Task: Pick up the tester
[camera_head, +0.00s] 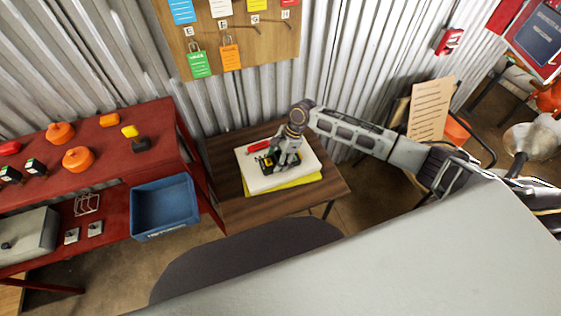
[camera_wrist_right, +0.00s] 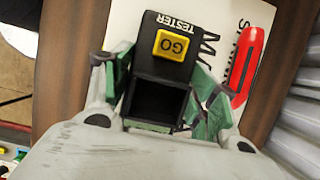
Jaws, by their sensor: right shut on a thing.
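The tester is a black box with a yellow GO button and the word TESTER on it; it shows in the right wrist view (camera_wrist_right: 160,72). In the head view the tester (camera_head: 264,163) sits over the white papers on the small wooden table. My right gripper (camera_wrist_right: 160,100) has its green-padded fingers on both sides of the tester and is shut on it. In the head view the right gripper (camera_head: 280,163) reaches down from above and hides part of the tester. I cannot tell whether the tester still touches the papers. My left gripper is not in view.
A white paper stack with a yellow sheet (camera_head: 298,181) lies on the wooden table (camera_head: 235,205). A red marker (camera_head: 258,147) lies beside the tester. A red shelf (camera_head: 150,120) with a blue bin (camera_head: 165,205) stands left. The corrugated wall is close behind.

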